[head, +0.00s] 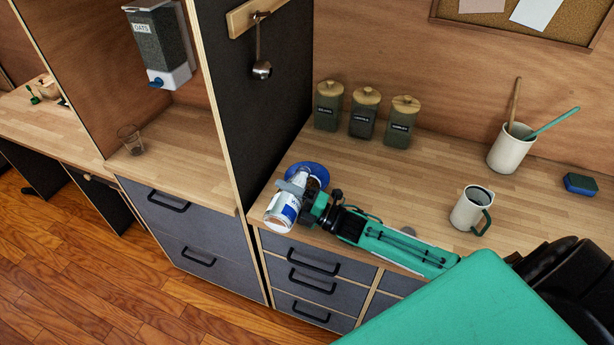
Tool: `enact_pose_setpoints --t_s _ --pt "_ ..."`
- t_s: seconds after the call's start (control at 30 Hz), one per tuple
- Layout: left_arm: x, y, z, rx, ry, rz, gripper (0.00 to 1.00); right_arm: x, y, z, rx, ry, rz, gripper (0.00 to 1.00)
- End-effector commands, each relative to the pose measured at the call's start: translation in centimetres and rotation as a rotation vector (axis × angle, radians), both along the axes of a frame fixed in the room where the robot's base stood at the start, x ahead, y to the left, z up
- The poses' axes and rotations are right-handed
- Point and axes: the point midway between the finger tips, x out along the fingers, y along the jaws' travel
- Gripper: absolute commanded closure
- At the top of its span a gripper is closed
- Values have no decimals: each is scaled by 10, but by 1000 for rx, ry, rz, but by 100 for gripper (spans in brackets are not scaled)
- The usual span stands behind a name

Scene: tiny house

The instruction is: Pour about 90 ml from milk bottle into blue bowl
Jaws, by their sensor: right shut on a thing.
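The milk bottle (283,212) is white with blue markings. It is tilted at the front left corner of the wooden counter, its lower part toward me. My right gripper (296,195) reaches in from the right and is shut on the bottle. The blue bowl (316,171) sits on the counter just behind the bottle, and its front part is hidden by the bottle and the gripper. I cannot see the bottle's mouth clearly or whether milk is flowing. The bowl's contents are also hidden. My left gripper is not in view.
Three green canisters (364,114) stand behind the bowl. A white mug (470,209), a utensil crock (508,149) and a blue-green sponge (580,184) are to the right. A dark partition (238,110) rises left of the bowl. A glass (131,140) stands on the lower left counter.

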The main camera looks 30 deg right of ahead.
Motion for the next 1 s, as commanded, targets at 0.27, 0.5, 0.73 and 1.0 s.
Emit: enact_pose_setpoints --t_s 0.27,0.5,0.73,1.0 --pt "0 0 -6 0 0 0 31 -8 10 0 -197 -178 3 83" --pt "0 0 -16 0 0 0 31 -10 12 -7 -268 -241 0 83" --pt "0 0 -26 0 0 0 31 -8 10 -10 -338 -302 -1 83" --pt "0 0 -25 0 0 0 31 -8 10 -9 -344 -307 -1 83"
